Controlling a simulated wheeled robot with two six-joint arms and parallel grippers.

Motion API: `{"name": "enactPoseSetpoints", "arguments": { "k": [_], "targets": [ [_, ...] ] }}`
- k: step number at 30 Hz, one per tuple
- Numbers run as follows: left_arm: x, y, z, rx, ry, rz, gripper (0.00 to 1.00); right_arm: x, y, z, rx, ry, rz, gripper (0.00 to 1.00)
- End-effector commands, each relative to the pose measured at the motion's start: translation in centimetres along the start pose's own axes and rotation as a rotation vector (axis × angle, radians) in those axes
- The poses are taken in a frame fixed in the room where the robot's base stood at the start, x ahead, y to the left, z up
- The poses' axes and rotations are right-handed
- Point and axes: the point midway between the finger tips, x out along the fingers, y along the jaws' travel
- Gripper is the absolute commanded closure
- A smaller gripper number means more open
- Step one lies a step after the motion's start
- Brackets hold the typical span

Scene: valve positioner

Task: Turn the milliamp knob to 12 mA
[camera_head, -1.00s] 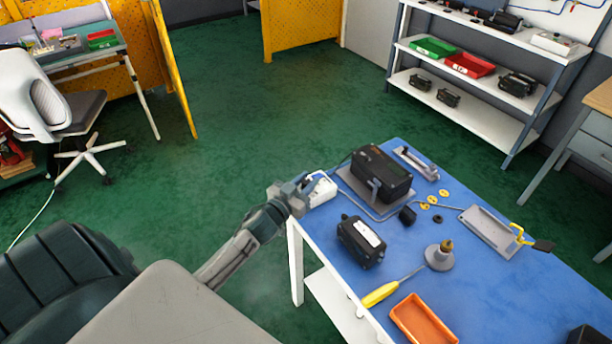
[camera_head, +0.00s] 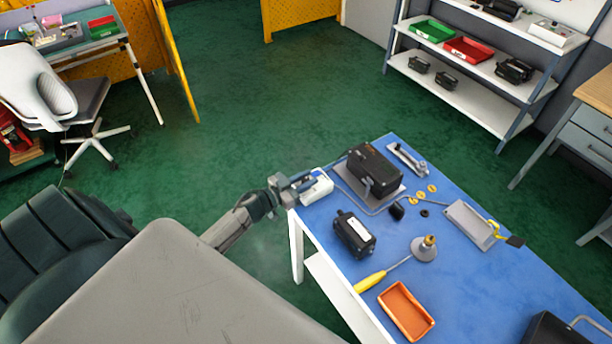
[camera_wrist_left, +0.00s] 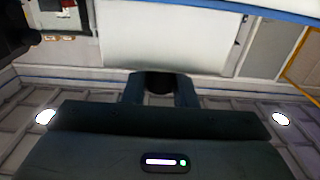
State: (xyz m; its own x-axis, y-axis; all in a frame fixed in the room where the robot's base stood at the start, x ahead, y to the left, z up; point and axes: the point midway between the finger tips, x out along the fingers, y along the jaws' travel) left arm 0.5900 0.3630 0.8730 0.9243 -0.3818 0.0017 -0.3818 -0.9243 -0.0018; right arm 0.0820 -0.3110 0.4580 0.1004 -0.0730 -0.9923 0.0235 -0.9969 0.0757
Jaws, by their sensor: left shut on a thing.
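The white box (camera_head: 316,188), likely the milliamp source, sits at the table's near left corner. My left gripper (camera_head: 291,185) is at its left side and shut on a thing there. In the left wrist view, a dark round knob (camera_wrist_left: 160,84) shows between the fingers, in front of a pale panel (camera_wrist_left: 165,40). The knob's scale and setting cannot be read. A black positioner unit (camera_head: 374,171) stands on a grey bracket to the right of the white box. My right gripper is not in view.
A thin tube runs beside the positioner. Green floor is open beyond the table.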

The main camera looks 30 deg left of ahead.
Motion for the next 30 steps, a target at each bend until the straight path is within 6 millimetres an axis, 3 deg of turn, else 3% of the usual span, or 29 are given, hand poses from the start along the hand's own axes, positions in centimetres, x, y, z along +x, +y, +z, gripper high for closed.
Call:
{"name": "enactPoseSetpoints", "arguments": {
  "k": [5, 15, 30],
  "targets": [
    [0.2, -0.3, -0.1, 0.005, 0.004, 0.163, 0.98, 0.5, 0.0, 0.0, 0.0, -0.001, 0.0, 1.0],
    [0.2, -0.3, 0.3, 0.004, 0.004, 0.448, 0.98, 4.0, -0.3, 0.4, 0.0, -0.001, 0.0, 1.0],
    [0.1, -0.1, -0.1, 0.0, 0.002, 0.645, 0.98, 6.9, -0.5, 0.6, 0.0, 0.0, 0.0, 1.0]
  ]
}}
